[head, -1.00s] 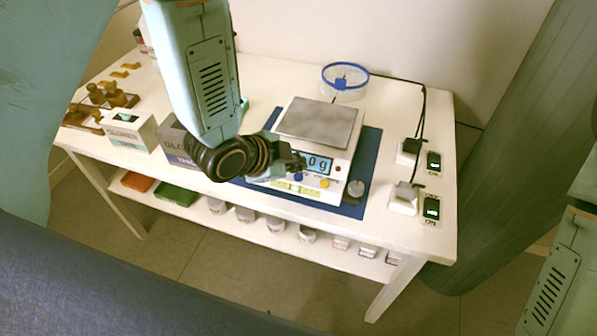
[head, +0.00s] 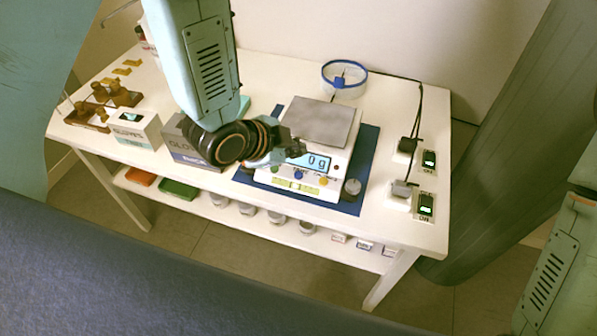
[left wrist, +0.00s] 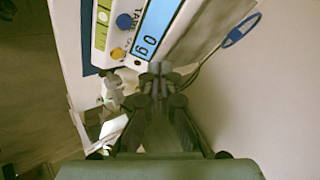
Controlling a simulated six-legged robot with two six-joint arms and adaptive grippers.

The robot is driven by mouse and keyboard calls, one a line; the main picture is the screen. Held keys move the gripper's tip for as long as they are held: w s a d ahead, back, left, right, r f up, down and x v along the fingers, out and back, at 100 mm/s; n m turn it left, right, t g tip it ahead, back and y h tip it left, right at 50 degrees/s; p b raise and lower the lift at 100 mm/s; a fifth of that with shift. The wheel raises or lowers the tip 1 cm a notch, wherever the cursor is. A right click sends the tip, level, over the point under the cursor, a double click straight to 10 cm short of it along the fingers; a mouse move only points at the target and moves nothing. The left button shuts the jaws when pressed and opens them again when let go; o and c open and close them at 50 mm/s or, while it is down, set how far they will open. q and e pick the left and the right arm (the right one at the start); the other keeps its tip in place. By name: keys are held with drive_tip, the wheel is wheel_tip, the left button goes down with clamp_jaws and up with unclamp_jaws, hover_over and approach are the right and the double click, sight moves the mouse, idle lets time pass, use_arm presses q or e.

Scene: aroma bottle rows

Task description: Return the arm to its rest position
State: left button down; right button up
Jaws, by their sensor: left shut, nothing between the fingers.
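My left arm comes down from the top of the head view, and its gripper (head: 297,149) is in front of the scale (head: 308,160), beside its display. The fingers are shut and empty. In the left wrist view the shut fingertips (left wrist: 160,70) point past the lit display (left wrist: 160,22), which reads 0 g. The scale's grey plate (head: 318,122) is bare. Of my right arm only a link shows at the lower right of the head view; its gripper is out of the picture.
The scale stands on a blue mat (head: 366,160) on a white table (head: 405,240). Glove boxes (head: 136,129) and a brown bottle rack (head: 88,116) are at the left. A blue-rimmed round dish (head: 344,76) is behind the scale. Two switches (head: 425,204) with plugs and cables are at the right.

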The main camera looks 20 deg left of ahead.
idle(0.3)
use_arm(q)
drive_tip(key=shift+n, duration=0.4)
drive_tip(key=s+a+f+n+g+y, duration=0.1)
drive_tip(key=s+f+n, duration=0.3)
drive_tip(key=s, duration=0.6)
drive_tip(key=s+a+f+n+g+y+b, duration=0.1)
drive_tip(key=s+a+f+n+g, duration=0.3)
drive_tip(key=s+f, duration=0.4)
drive_tip(key=s+a+f+n+g+y+b, duration=0.1)
drive_tip(key=s+f+n, duration=0.4)
drive_tip(key=s, duration=0.6)
wheel_tip(320, 180, down, 2)
drive_tip(key=shift+s+a+n+g+y, duration=0.4)
drive_tip(key=shift+a+g+y, duration=0.1)
drive_tip(key=shift+a+g, duration=0.65)
